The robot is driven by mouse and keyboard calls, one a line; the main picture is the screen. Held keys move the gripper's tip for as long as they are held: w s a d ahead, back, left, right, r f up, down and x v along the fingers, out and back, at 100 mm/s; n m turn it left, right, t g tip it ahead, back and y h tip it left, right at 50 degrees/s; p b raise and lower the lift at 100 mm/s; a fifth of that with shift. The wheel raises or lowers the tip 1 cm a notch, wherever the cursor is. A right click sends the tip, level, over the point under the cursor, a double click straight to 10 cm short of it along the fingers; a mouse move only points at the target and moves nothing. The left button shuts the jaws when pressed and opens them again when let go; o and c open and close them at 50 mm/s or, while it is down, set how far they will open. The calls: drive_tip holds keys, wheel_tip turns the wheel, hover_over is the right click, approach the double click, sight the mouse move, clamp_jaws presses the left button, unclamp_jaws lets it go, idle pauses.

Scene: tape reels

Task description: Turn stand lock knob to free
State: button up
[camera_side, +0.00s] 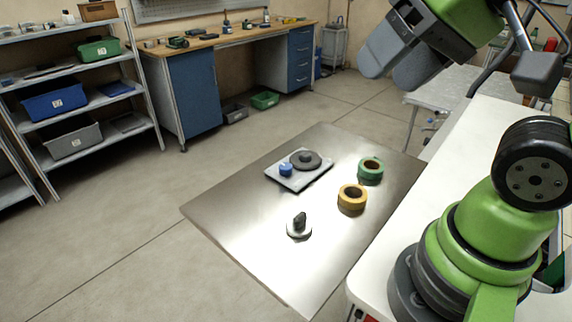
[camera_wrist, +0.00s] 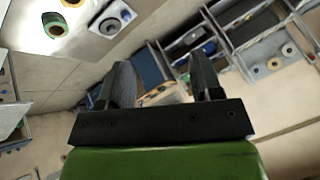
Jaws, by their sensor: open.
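A grey stand plate (camera_side: 285,180) lies on the metal table, carrying a dark round disc (camera_side: 306,159) and a small blue knob (camera_side: 286,170). A separate dark upright knob (camera_side: 300,220) stands on a pale round base in front of the plate. I cannot tell which knob is the stand lock, nor read any lock marking. My gripper (camera_side: 392,68) is open and empty, high above and to the right of the table, apart from everything. Its two fingers also show in the wrist view (camera_wrist: 162,78), with the plate (camera_wrist: 98,27) partly cut off at the top left.
A green tape reel (camera_side: 370,179) and a yellow tape reel (camera_side: 352,207) lie right of the plate on the metal table (camera_side: 240,210). The table's left and front parts are clear. A shelf (camera_side: 112,106) and workbench (camera_side: 220,38) stand behind.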

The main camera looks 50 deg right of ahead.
drive_tip(key=w+d+m+g, duration=0.2)
drive_tip(key=w+m, duration=0.1)
drive_tip(key=w, duration=0.5)
drive_tip(key=m+g+h, duration=0.2)
drive_tip(key=m+g, duration=0.3)
drive_tip(key=m, duration=0.3)
hover_over(285, 166)
wheel_tip(285, 166, down, 20)
drive_tip(key=r, duration=0.1)
drive_tip(key=shift+d+f, duration=0.1)
drive_tip(key=shift+f, duration=0.85)
wheel_tip(285, 166, down, 9)
drive_tip(key=shift+f, duration=0.1)
drive_tip(key=c, duration=0.9)
